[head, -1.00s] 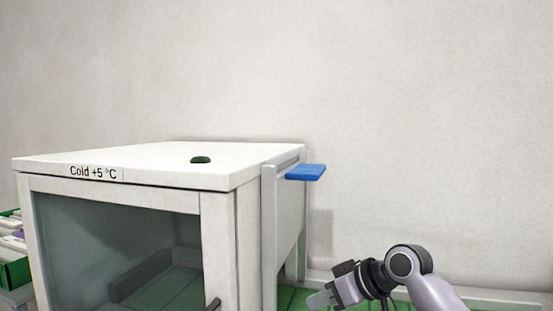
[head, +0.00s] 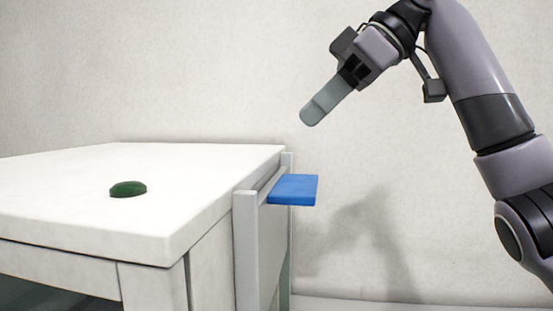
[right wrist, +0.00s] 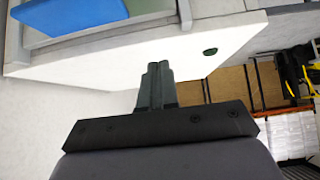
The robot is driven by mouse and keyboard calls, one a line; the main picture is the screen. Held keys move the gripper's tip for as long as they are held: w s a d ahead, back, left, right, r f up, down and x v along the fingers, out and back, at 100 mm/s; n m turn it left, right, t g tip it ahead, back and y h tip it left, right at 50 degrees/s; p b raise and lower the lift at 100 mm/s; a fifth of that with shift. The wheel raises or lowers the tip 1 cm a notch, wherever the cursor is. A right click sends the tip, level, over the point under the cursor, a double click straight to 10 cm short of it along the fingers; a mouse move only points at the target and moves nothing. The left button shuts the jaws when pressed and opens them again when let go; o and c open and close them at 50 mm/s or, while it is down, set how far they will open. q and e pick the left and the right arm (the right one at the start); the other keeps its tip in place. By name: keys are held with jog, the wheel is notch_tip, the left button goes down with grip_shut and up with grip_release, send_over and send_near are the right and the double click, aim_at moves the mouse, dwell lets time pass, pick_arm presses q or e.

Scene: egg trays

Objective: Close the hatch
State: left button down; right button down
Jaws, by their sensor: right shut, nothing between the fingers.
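The hatch's blue handle (head: 293,190) sticks out to the right near the top of a grey side frame (head: 246,245) on the white cold box. The grey hatch panel below it is seen edge-on, so its position is hard to tell. My right gripper (head: 313,113) is shut and empty, above and slightly right of the handle, pointing down-left and apart from it. In the right wrist view the shut fingers (right wrist: 155,78) show before the white box top, with the blue handle (right wrist: 70,15) at upper left. My left gripper is not in view.
The white box top (head: 210,165) carries a dark green rounded knob (head: 128,189), also in the right wrist view (right wrist: 210,51). A plain wall (head: 200,70) stands behind. Space right of the handle looks clear. Shelving (right wrist: 232,85) shows at right in the wrist view.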

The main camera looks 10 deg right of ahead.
jog(key=x, duration=0.9)
jog(key=shift+a+f, duration=0.3)
notch_tip(320, 180, down, 4)
jog(key=shift+r+b, duration=0.1)
jog(key=shift+b, duration=0.25)
